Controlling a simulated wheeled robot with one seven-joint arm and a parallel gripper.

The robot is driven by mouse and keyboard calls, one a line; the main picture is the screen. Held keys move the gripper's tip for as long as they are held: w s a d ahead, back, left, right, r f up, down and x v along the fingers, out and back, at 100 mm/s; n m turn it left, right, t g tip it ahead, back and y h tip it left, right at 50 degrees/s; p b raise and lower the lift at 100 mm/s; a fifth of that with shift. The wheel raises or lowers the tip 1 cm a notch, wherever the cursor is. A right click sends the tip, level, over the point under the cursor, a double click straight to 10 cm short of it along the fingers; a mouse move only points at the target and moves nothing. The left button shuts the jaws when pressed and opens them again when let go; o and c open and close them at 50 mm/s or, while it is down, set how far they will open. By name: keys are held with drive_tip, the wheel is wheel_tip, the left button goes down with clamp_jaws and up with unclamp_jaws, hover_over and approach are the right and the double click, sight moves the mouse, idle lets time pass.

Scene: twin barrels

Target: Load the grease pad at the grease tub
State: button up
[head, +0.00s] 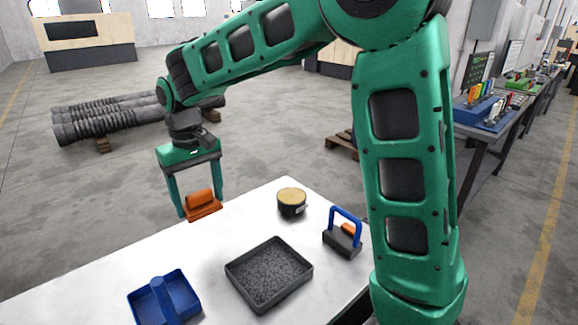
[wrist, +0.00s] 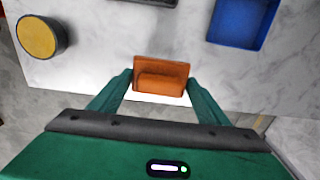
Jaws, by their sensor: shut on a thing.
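My gripper (head: 201,203) is shut on an orange pad (head: 203,206) with a raised grip block on a wider base. In the head view it is held over or just beyond the table's far left edge; its exact height is unclear. In the wrist view the pad (wrist: 161,73) sits between the two green fingertips. Its underside is hidden. The grease tub (head: 291,204), a round dark tub with a tan-yellow top, stands on the table to the right of my gripper. In the wrist view the tub (wrist: 39,37) is at the upper left, apart from the pad.
On the white table (head: 225,240) are a dark tray of grey granules (head: 299,285), a blue divided tray (head: 150,308) and a dark block with a blue handle (head: 341,241). The tabletop between my gripper and the tub looks clear. Ribbed pipes (head: 110,118) lie on the floor beyond.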

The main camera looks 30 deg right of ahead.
drive_tip(key=w+d+m, duration=0.3)
drive_tip(key=d+m, duration=0.1)
drive_tip(key=d, duration=0.9)
drive_tip(key=m, duration=0.5)
hover_over(291, 195)
drive_tip(key=shift+f, duration=3)
drive_tip(key=shift+f, duration=0.55)
wheel_tip(291, 195, up, 7)
drive_tip(key=shift+w+r, duration=0.1)
